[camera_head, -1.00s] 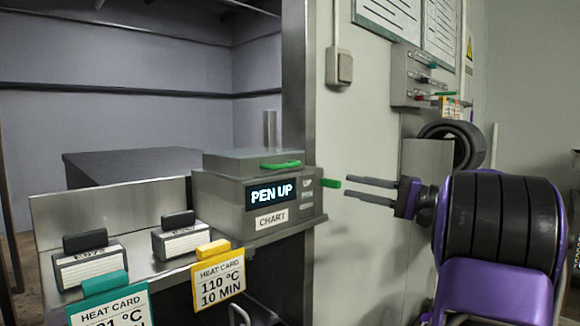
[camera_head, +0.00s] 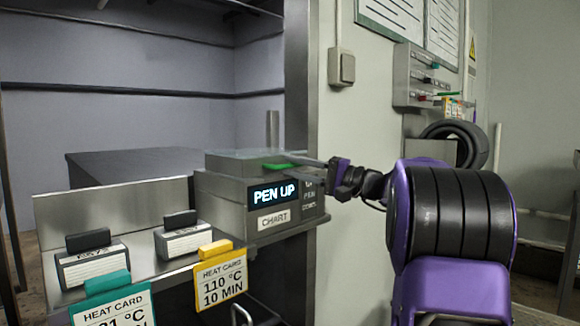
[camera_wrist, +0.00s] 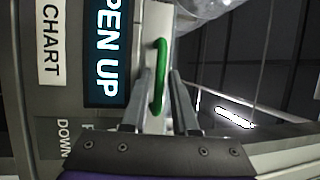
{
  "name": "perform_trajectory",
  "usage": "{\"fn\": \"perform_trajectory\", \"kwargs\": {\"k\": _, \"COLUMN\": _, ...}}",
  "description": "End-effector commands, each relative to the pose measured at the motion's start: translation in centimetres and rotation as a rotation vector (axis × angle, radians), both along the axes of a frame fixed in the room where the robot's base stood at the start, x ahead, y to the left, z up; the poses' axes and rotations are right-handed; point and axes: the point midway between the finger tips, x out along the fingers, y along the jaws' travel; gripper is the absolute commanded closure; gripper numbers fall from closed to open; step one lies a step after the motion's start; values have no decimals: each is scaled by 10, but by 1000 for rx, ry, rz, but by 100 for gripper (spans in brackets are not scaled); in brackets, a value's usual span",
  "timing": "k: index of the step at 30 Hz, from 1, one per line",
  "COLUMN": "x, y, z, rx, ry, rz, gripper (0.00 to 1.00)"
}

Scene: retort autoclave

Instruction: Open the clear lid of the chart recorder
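The chart recorder (camera_head: 235,200) is a grey box with a lit "PEN UP" display. Its clear lid (camera_head: 232,155) lies closed on top. A green handle (camera_head: 279,166) runs along the lid's front edge; it also shows in the wrist view (camera_wrist: 160,75). My gripper (camera_head: 302,160) reaches in from the right at lid height. In the wrist view my gripper (camera_wrist: 157,90) is open, with one finger on each side of the handle's near end. A gap shows between fingers and handle; contact is not visible.
Two black-topped label blocks (camera_head: 92,259) (camera_head: 183,236) stand on the steel ledge left of the recorder. A teal-clipped card (camera_head: 112,305) and a yellow-clipped heat card (camera_head: 222,278) hang at its front. A wall switch (camera_head: 341,67) is above right.

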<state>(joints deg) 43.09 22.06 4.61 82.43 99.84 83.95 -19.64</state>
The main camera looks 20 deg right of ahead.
Motion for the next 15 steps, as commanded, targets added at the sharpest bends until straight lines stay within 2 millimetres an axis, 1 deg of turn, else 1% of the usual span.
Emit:
{"fn": "perform_trajectory", "kwargs": {"k": 3, "x": 7, "y": 7, "z": 2, "rx": 0, "ry": 0, "rz": 2, "gripper": 73}}
{"fn": "perform_trajectory", "kwargs": {"k": 13, "x": 10, "y": 9, "z": 2, "rx": 0, "ry": 0, "rz": 0, "gripper": 73}}
{"fn": "perform_trajectory", "kwargs": {"k": 14, "x": 9, "y": 9, "z": 2, "rx": 0, "ry": 0, "rz": 0, "gripper": 76}}
{"fn": "perform_trajectory", "kwargs": {"k": 15, "x": 9, "y": 9, "z": 2, "rx": 0, "ry": 0, "rz": 0, "gripper": 84}}
